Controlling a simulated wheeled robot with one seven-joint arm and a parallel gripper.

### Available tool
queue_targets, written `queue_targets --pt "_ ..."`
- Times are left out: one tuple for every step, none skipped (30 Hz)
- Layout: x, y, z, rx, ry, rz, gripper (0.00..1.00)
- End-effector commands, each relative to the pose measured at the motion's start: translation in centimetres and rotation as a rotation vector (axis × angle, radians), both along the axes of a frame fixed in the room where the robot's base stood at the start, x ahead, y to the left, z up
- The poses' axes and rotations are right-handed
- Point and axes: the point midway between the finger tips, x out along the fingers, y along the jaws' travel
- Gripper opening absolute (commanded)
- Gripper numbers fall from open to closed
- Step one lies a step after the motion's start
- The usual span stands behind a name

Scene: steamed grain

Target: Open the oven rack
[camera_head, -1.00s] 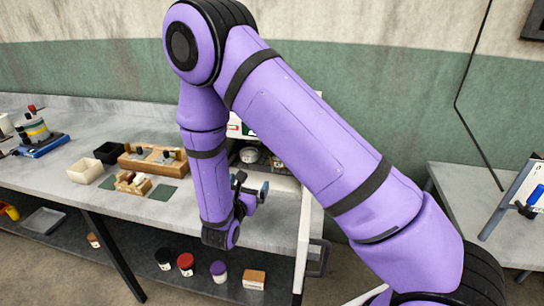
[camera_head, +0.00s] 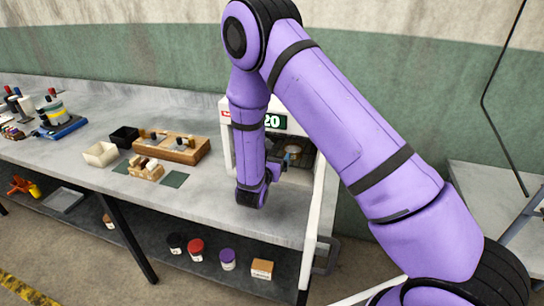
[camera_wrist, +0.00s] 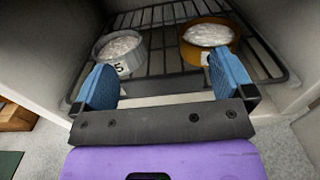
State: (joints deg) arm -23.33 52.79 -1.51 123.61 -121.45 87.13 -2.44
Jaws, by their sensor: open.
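The oven (camera_head: 228,118) is a white box on the bench with a green "20" display, partly hidden behind my arm. Its front is open. In the wrist view the dark wire oven rack (camera_wrist: 165,62) lies inside the chamber, its front bar close beyond my fingertips. Two round containers of pale grain stand on it: a grey one (camera_wrist: 122,66) marked 5 at left and an orange-brown one (camera_wrist: 203,57) at right. My gripper (camera_wrist: 163,85) is open and empty, its two blue fingers apart at the oven mouth. Whether the fingers touch the rack is unclear.
The white oven door (camera_head: 313,215) stands open at right, with a dark handle (camera_head: 327,257). A wooden block (camera_head: 182,149), small trays and a green mat (camera_head: 174,180) lie left of the oven. Jars and a box (camera_head: 262,269) stand on the lower shelf.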

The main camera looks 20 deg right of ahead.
Motion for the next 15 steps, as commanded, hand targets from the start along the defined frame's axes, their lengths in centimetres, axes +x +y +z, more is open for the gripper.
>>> queue_targets --pt "0.21 -0.19 0.0 0.0 0.0 -0.001 1.0" --pt "0.3 -0.24 0.0 0.0 0.0 0.0 1.0" --pt "0.37 -0.28 0.0 0.0 0.0 0.0 1.0" --pt "0.41 -0.3 0.0 0.0 0.0 0.0 1.0" --pt "0.43 -0.3 0.0 0.0 0.0 0.001 1.0" --pt "0.44 -0.31 0.0 0.0 0.0 0.001 1.0" --pt "0.45 -0.3 0.0 0.0 0.0 0.001 1.0" --pt "0.44 -0.3 0.0 0.0 0.0 0.001 1.0" --pt "0.44 -0.3 0.0 0.0 0.0 0.001 1.0" --pt "0.43 -0.3 0.0 0.0 0.0 0.001 1.0" --pt "0.43 -0.3 0.0 0.0 0.0 0.001 1.0" --pt "0.43 -0.3 0.0 0.0 0.0 0.001 0.91" --pt "0.42 -0.29 0.0 0.0 0.0 0.001 0.84" --pt "0.42 -0.29 -0.01 0.0 0.0 0.001 0.77" --pt "0.42 -0.29 -0.01 0.0 0.0 0.001 0.68"
